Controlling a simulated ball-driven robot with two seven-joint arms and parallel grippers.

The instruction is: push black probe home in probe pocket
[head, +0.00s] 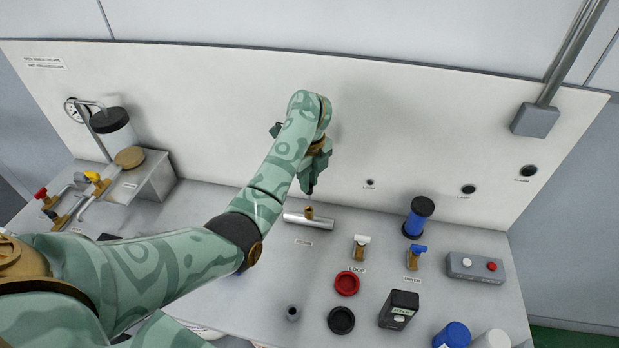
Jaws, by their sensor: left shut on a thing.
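My left gripper (309,187) is shut, pointing down above a silver horizontal tube (322,220) at the middle of the bench. A small dark, thin piece, which looks like the black probe (310,197), shows just under its fingertips. The brass pocket (309,212) stands upright on the tube, directly below the gripper. The probe's lower end seems to meet the pocket's mouth, but how deep it sits I cannot tell. The gripper hides most of the probe. My right gripper is not in view.
Right of the tube stand a white-handled valve (361,247), a blue-handled valve (416,257) and a blue-black cylinder (418,217). Nearer are a red ring (347,284), a black ring (341,320) and a black box (399,309). The white back panel (420,130) rises behind.

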